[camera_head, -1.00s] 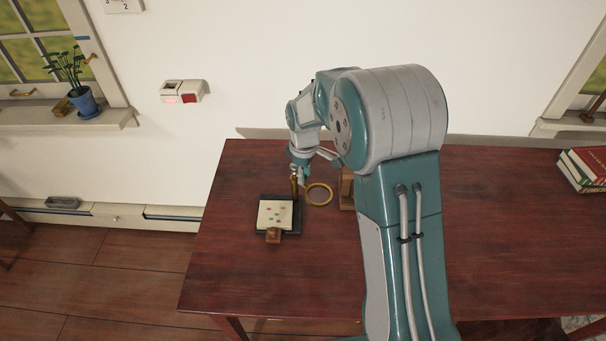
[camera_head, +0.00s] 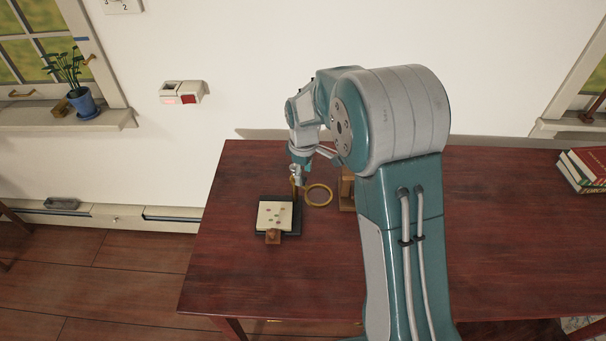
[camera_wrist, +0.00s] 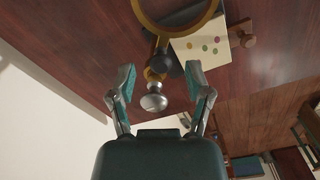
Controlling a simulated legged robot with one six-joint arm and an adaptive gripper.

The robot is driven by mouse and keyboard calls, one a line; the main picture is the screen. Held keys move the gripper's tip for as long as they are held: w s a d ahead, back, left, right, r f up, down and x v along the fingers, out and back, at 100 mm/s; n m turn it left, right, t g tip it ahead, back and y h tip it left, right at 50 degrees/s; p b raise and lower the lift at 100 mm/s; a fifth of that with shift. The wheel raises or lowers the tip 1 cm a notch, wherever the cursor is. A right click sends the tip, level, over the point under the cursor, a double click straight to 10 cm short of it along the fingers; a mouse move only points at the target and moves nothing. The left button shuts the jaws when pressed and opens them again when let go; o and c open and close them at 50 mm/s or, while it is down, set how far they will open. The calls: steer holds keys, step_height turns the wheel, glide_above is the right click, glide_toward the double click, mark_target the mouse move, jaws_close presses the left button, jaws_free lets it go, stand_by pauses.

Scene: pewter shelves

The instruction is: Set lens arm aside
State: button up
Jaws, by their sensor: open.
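The lens arm is a brass ring (camera_head: 318,205) beside a dark upright post (camera_head: 297,212) on the table; the ring also shows at the top of the wrist view (camera_wrist: 143,18). In the wrist view, a silver knob (camera_wrist: 153,102) stands in line with a dark joint (camera_wrist: 160,62) near the ring. My gripper (camera_wrist: 160,84) is open, with one finger on each side of the knob and visible gaps. In the head view, my gripper (camera_head: 299,178) is small and partly hidden above the post. A white card with coloured dots (camera_head: 274,215) lies on a dark base left of the ring.
A wooden knob (camera_head: 272,236) sticks out at the card's front. A wooden block (camera_head: 347,188) stands right of the ring, partly behind my arm. Books (camera_head: 582,170) lie at the far right. The table's (camera_head: 235,275) front left is clear; a white wall stands behind.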

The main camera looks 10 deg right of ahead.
step_height(320, 180, up, 11)
stand_by(0.3)
steer(key=s+d+r+m+t, duration=0.1)
steer(key=s+d+r+m, duration=0.15)
steer(key=s+r, duration=0.35)
steer(key=s+d+r+m+t, duration=0.1)
steer(key=s+r+m+t, duration=0.2)
steer(key=s, duration=0.4)
steer(key=s+d+m+t, duration=0.1)
steer(key=s+m, duration=0.4)
steer(key=s, duration=1)
steer(key=shift+d+t, duration=0.3)
steer(key=shift+d, duration=0.3)
steer(key=shift+f+m, duration=0.1)
steer(key=shift+m, duration=0.15)
stand_by(1.0)
